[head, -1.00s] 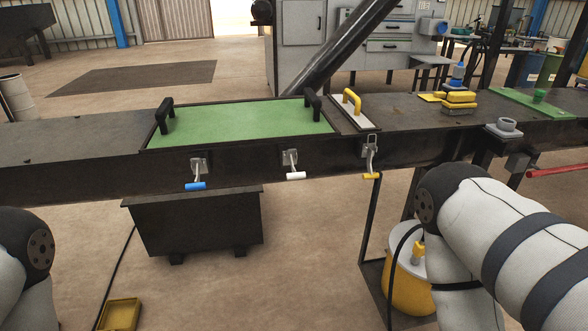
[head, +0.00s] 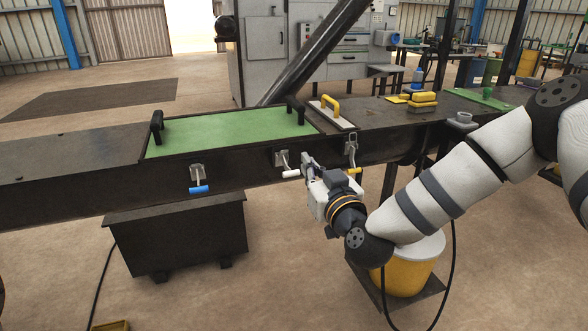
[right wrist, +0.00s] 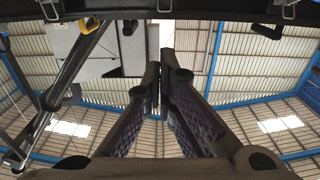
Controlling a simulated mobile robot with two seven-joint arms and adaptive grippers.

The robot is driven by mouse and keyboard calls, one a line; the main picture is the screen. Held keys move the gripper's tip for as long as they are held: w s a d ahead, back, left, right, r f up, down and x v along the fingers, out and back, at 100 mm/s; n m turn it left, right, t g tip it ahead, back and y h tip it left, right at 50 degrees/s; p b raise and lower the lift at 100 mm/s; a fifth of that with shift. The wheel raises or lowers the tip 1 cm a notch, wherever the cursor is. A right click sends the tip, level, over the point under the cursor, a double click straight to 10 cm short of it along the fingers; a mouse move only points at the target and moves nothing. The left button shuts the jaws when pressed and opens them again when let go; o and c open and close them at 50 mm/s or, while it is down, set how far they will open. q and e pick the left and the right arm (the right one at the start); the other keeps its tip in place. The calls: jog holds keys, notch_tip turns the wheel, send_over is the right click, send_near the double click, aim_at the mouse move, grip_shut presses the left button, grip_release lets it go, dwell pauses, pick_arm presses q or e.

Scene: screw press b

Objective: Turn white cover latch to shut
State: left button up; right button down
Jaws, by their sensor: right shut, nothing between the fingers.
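The white cover latch is on the front face of the dark beam in the head view. Its metal plate (head: 281,158) is below the green cover (head: 228,132), and its white handle (head: 291,173) hangs low. My right gripper (head: 306,160) is shut and empty, just right of the white latch. Whether its fingertips touch the latch, I cannot tell. In the right wrist view the two fingers (right wrist: 160,75) meet at their tips with nothing between them. My left gripper is out of view.
The blue-handled latch (head: 198,187) is to the left, and the yellow-handled latch (head: 351,150) is close to the right of my gripper. A dark bin (head: 178,240) stands under the beam. A yellow drum (head: 408,268) stands below my right arm.

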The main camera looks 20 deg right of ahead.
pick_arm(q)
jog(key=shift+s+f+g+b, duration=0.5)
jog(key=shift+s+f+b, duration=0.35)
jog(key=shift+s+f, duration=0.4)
pick_arm(e)
jog(key=w+f, duration=0.4)
jog(key=w, duration=0.3)
jog(key=shift+w+a, duration=0.2)
jog(key=shift+w, duration=0.2)
jog(key=shift+f, duration=0.1)
